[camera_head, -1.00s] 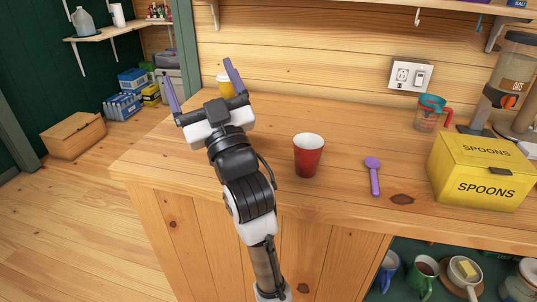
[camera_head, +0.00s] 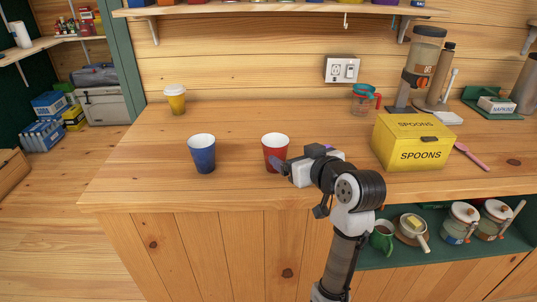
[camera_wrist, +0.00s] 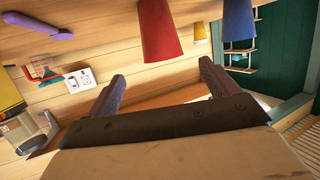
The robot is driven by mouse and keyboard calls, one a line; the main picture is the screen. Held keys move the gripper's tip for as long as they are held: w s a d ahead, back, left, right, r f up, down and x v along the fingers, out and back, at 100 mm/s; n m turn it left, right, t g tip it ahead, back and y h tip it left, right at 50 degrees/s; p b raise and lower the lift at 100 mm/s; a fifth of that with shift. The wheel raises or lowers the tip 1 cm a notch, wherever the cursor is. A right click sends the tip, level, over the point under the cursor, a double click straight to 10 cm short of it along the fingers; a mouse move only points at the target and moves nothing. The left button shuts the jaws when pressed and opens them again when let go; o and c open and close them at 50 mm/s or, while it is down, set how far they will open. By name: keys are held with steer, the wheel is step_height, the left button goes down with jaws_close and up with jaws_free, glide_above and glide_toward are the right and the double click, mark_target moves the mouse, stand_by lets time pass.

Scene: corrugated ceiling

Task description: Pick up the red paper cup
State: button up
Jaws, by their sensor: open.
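The red paper cup (camera_head: 274,148) stands upright on the wooden counter, right of a blue paper cup (camera_head: 202,154). My gripper (camera_head: 281,166) is at the red cup's lower right in the head view, its fingers pointing left and partly overlapping the cup. In the wrist view, which is turned over, the red cup (camera_wrist: 158,32) hangs from the top edge, beyond and between the fingers of my open gripper (camera_wrist: 160,85). Nothing is between the fingertips. Whether a finger touches the cup is unclear. The blue cup (camera_wrist: 238,20) is to its right there.
A yellow spoons box (camera_head: 412,142) is right of my arm.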

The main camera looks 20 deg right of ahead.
glide_toward(271, 145)
steer(key=shift+w+a+r+p, duration=0.1)
steer(key=shift+w+p, duration=0.3)
steer(key=shift+w, duration=0.45)
steer(key=x, duration=0.2)
steer(key=p+x, duration=0.2)
steer(key=x, duration=0.1)
steer(key=shift+w+a+f, duration=0.1)
steer(key=shift+w+f, duration=0.05)
steer(key=shift+f, duration=0.25)
steer(key=c, duration=1)
steer(key=shift+r, duration=0.15)
